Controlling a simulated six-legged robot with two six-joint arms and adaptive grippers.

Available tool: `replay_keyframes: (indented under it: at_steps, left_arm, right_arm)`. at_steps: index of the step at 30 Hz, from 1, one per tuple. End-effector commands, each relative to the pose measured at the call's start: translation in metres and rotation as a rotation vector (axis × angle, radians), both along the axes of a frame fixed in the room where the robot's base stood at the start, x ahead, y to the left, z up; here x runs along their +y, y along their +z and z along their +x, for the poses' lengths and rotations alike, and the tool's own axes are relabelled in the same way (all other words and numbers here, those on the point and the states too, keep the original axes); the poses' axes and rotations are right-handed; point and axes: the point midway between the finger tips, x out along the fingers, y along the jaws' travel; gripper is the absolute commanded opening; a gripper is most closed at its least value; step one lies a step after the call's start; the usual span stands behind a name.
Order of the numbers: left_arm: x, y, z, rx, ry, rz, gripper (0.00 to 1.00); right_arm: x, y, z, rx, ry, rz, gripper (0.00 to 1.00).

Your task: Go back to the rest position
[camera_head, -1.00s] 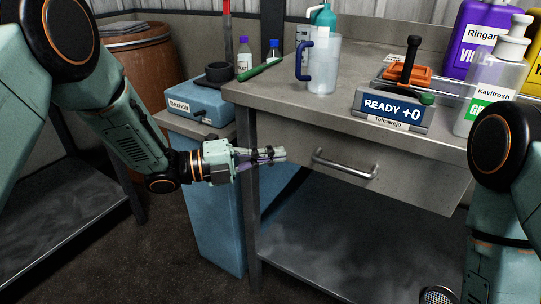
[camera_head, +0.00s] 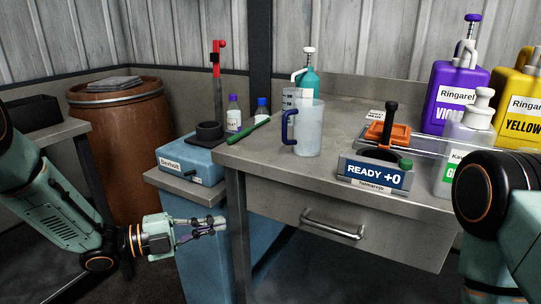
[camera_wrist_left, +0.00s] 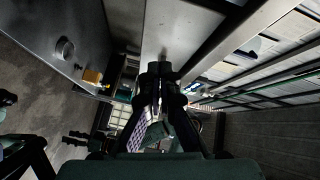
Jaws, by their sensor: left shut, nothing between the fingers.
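My left gripper (camera_head: 212,227) is low at the left in the head view, in front of the blue cabinet and left of the metal table's drawer. Its fingers are shut with nothing between them. It also shows in the left wrist view (camera_wrist_left: 160,72), fingertips together. My right arm (camera_head: 490,205) shows at the right edge of the head view; its gripper is out of the frame.
The metal table (camera_head: 262,163) bears a clear jug with a blue handle (camera_head: 307,130), a "READY +0" device (camera_head: 373,175) and a green-labelled bottle (camera_head: 455,160). Purple (camera_head: 455,95) and yellow (camera_head: 515,110) canisters stand behind. A drawer handle (camera_head: 333,224) juts from the front. A brown barrel (camera_head: 125,145) stands at left.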

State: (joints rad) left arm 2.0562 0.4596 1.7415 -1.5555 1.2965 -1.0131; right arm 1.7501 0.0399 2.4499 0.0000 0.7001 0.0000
Motion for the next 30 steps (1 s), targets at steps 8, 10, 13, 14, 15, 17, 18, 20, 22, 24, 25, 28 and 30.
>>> replay_keyframes:
  at_steps: [8,10,13,14,15,17,18,20,22,24,25,28,30]
  left_arm:
    - [0.015,-0.071,0.002,0.695,0.46,-0.246,0.0]
    - [0.019,-0.096,-0.013,0.878,0.589,-0.305,0.0]
    - [0.025,-0.134,-0.046,1.128,0.788,-0.38,0.0]
    - [0.027,-0.145,-0.059,1.2,0.85,-0.398,0.0]
    - [0.03,-0.159,-0.078,1.293,0.938,-0.422,0.0]
    - [0.034,-0.178,-0.11,1.423,1.075,-0.45,0.0]
    - [0.037,-0.189,-0.134,1.504,1.172,-0.464,0.0]
    - [0.042,-0.202,-0.171,1.604,1.312,-0.474,0.0]
    - [0.048,-0.211,-0.215,1.698,1.471,-0.469,0.0]
    - [0.054,-0.216,-0.257,1.763,1.614,-0.448,0.0]
    - [0.056,-0.216,-0.273,1.783,1.664,-0.428,0.0]
    - [0.061,-0.213,-0.319,1.819,1.784,-0.353,0.0]
    - [0.062,-0.211,-0.34,1.832,1.82,-0.299,0.0]
  right_arm:
    - [0.0,0.004,0.0,0.0,0.0,0.0,0.4]
    - [0.0,0.007,0.0,0.0,0.0,0.0,0.4]
    - [0.0,0.012,0.0,0.0,0.0,0.0,0.4]
    - [0.0,0.013,0.0,0.0,0.0,0.0,0.4]
    - [0.0,0.015,0.0,0.0,0.0,0.0,0.4]
    - [0.0,0.018,0.0,0.0,0.0,0.0,0.4]
    - [0.0,0.02,0.0,0.0,0.0,0.0,0.4]
    - [0.0,0.024,0.0,0.0,0.0,0.0,0.4]
    - [0.0,0.028,0.0,0.0,0.0,0.0,0.4]
    - [0.0,0.031,0.0,0.0,0.0,0.0,0.4]
    - [0.0,0.033,0.0,0.0,0.0,0.0,0.4]
    - [0.0,0.038,0.0,0.0,0.0,0.0,0.4]
    - [0.0,0.042,0.0,0.0,0.0,0.0,0.4]
